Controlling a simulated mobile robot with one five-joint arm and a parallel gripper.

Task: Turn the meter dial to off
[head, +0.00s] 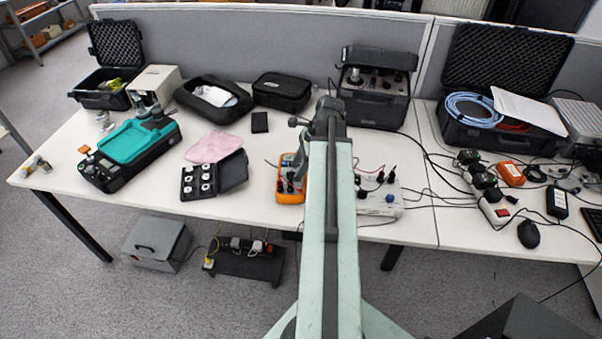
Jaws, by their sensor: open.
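The orange multimeter (291,192) lies near the front edge of the white table, just left of my arm. Dark plugs stand on its lower half. My arm covers part of its right side, and its dial is too small and too hidden to read. My gripper (322,118) is at the far end of my arm, above the table and farther back than the meter. It is open, with nothing seen in it. Its fingertips are hard to make out against my arm.
A white box with black plugs (381,196) stands right of my arm. A black tray of round parts (200,183), a pink cloth (213,147) and a teal instrument (127,143) lie left. Cables run on the right. A grey partition (270,42) stands behind.

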